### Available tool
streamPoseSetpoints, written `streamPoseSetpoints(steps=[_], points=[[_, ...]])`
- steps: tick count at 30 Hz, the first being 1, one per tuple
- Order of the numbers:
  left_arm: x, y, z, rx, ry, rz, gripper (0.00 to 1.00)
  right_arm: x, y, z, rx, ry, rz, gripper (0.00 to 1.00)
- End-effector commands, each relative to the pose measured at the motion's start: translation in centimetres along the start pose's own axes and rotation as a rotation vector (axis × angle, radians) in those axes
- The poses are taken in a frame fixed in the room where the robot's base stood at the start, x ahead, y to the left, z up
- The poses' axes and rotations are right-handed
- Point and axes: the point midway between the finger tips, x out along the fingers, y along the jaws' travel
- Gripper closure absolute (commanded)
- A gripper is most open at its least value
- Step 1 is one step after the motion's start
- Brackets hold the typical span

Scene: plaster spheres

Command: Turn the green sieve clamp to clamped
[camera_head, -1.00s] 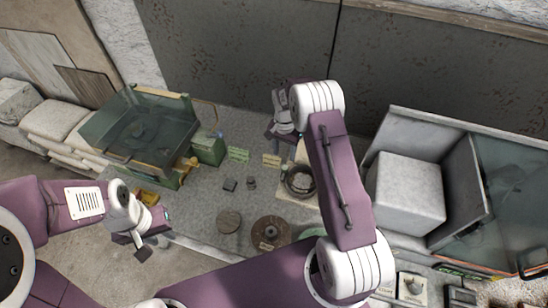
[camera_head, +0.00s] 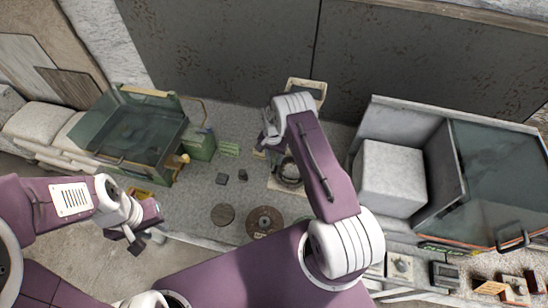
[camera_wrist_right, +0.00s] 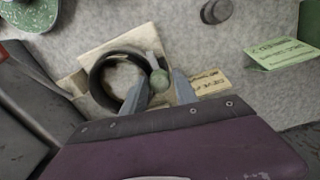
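The sieve is a dark ring (camera_wrist_right: 112,80) on a cream base plate in the right wrist view. It also shows in the head view (camera_head: 288,174), partly covered by my right arm. The green clamp knob (camera_wrist_right: 160,79) is at the ring's right side, with a pale arm reaching up from it. My right gripper (camera_wrist_right: 162,90) is open, its two grey fingertips on either side of the green knob; I cannot tell whether they touch it. My left gripper (camera_head: 142,238) hangs empty at the lower left, away from the sieve; its opening is unclear.
A green card (camera_wrist_right: 280,54) and a cream label (camera_wrist_right: 209,83) lie to the right of the sieve. A green glass-lidded box (camera_head: 132,130) stands at left. A pale block (camera_head: 390,178) sits in an open cabinet at right. Round discs (camera_head: 264,222) lie in front.

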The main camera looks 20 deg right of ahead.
Motion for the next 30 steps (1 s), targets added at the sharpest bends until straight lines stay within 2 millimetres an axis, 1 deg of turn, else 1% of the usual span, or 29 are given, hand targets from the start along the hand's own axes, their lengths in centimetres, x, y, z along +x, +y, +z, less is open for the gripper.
streamPoseSetpoints(steps=[1, 3, 11, 16, 23, 30], points=[[0.0, 0.0, 0.0, 0.000, 0.000, 0.000, 0.69, 0.0, 0.0, 0.0, 0.000, 0.000, 0.000, 0.83], [0.0, 0.0, 0.0, 0.000, 0.000, 0.000, 0.69, 0.0, 0.0, 0.0, 0.000, 0.000, -0.001, 1.00], [0.3, 0.0, 0.0, 0.000, 0.000, 0.000, 0.69, 0.1, 0.0, 0.0, -0.017, 0.001, -0.001, 1.00], [1.3, 0.0, 0.1, 0.000, 0.000, 0.000, 0.69, 0.2, 0.0, -0.1, -0.084, 0.005, -0.001, 1.00], [3.4, -0.1, 0.3, 0.000, 0.000, 0.000, 0.69, 0.4, 0.0, -0.1, -0.264, 0.011, -0.001, 1.00], [5.4, -0.1, 0.6, 0.000, 0.000, 0.000, 0.69, 0.3, 0.0, -0.1, -0.494, 0.017, 0.000, 1.00]])
